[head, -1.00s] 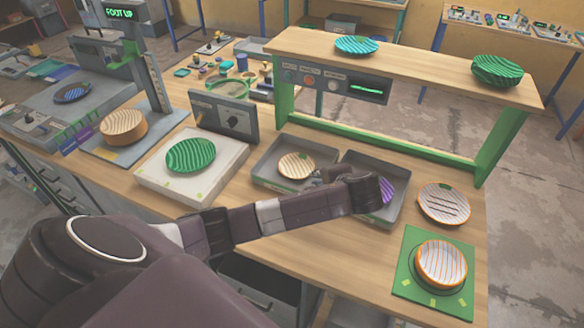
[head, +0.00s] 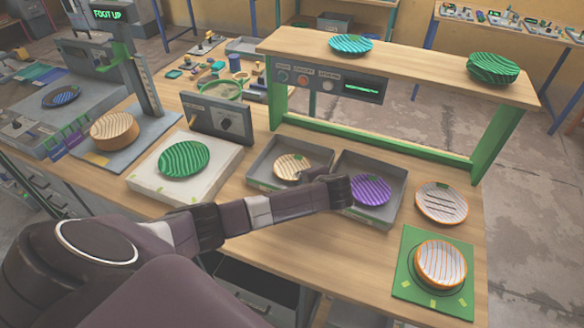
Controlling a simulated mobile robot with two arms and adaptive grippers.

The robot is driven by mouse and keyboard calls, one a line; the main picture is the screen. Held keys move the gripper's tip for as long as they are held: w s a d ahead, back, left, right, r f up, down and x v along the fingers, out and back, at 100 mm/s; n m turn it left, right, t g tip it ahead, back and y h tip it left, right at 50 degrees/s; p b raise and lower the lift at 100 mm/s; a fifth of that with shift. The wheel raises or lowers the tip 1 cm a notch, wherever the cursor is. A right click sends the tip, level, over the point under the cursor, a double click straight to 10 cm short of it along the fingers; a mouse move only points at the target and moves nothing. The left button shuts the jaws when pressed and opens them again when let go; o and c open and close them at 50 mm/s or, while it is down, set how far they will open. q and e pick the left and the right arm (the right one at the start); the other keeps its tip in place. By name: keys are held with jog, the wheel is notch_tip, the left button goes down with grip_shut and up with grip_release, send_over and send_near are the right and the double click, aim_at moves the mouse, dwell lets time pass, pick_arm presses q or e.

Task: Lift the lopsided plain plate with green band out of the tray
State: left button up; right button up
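A cream plate with tan streaks (head: 289,164) lies in the left of two grey trays (head: 262,158). A green band around it cannot be made out clearly at this size. My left gripper (head: 302,174) is at this plate's near right edge, low over the tray. My wrist partly hides the fingers, so I cannot tell whether they touch the plate or are open. A purple striped plate (head: 371,190) lies in the right tray (head: 388,213), just right of my wrist. My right gripper is not in view.
A green plate (head: 184,158) sits on a white block (head: 150,180). An orange-rimmed plate (head: 441,264) rests on a green mat (head: 408,290), with a dark-striped plate (head: 441,202) behind it. A raised shelf (head: 420,70) stands behind the trays.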

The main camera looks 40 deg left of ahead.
pick_arm(q)
jog(key=shift+f, duration=0.1)
grip_shut()
dwell(0.3)
